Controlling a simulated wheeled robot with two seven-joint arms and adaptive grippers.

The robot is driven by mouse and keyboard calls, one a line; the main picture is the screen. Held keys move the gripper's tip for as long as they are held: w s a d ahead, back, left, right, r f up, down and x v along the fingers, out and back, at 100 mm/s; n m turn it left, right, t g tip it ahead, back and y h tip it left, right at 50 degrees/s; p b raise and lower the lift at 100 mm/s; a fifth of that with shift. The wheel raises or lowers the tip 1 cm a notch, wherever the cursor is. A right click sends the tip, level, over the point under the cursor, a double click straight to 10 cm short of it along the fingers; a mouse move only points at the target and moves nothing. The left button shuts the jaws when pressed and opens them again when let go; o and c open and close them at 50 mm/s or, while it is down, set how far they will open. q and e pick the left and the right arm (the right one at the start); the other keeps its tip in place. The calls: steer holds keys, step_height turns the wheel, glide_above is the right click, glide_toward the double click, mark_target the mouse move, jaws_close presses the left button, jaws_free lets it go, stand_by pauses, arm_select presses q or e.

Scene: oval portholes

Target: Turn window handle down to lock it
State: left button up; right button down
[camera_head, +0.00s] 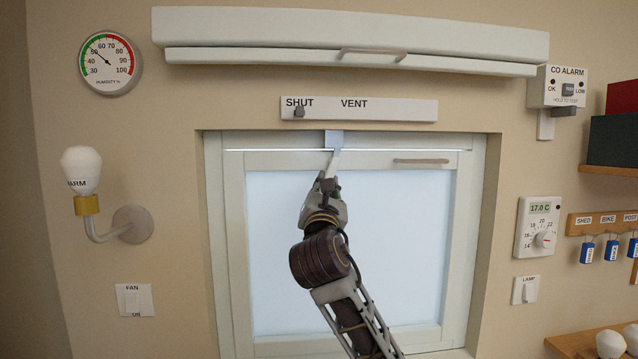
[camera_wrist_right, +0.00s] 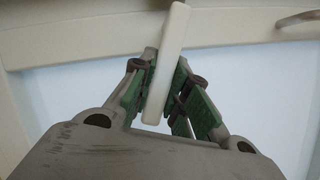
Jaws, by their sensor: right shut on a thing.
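The window (camera_head: 408,250) has a white frame and a pale pane. Its handle (camera_head: 334,162) is a pale bar at the top middle of the sash, under a grey-blue plate (camera_head: 334,138). The handle hangs downward with a slight tilt. In the right wrist view the handle (camera_wrist_right: 171,55) runs between the green finger pads. My right gripper (camera_head: 327,187) is shut on its lower part, which the fingers partly hide in the head view. The right gripper also shows in the wrist view (camera_wrist_right: 164,88). My left gripper is not in view.
A grey pull bar (camera_head: 421,161) sits right of the handle. Above are a SHUT/VENT slider (camera_head: 390,110) and a white blind housing (camera_head: 300,30). A lamp (camera_head: 82,172) projects at left; a thermostat (camera_head: 538,228) and CO alarm (camera_head: 558,86) are at right.

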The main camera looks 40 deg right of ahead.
steer(key=shift+s+d+f+n+t+y+p, duration=0.15)
steer(key=shift+d+n+t+y+p, duration=0.15)
steer(key=shift+n, duration=0.5)
steer(key=shift+s+d+n+t+y+p, duration=0.2)
steer(key=shift+n+t+p, duration=0.1)
steer(key=shift+n, duration=0.5)
steer(key=shift+s+d+n+t+y+p, duration=0.1)
steer(key=shift+d+n+t+y+p, duration=0.2)
steer(key=shift+n, duration=0.45)
steer(key=shift+s+d+n+t+y+p, duration=0.15)
steer(key=shift+n+y, duration=0.25)
steer(key=shift+n, duration=0.35)
steer(key=shift+d+n, duration=0.1)
steer(key=shift+n, duration=0.2)
steer(key=c, duration=1.4)
jaws_free()
steer(key=shift+o, duration=0.2)
steer(key=shift+w+a+f+m+g+h+b, duration=0.1)
steer(key=shift+a+m+g+h+b, duration=0.1)
steer(key=shift+m, duration=0.3)
steer(key=shift+w+a+m+g+h+b, duration=0.1)
steer(key=shift+m+h, duration=0.1)
steer(key=shift+m, duration=0.3)
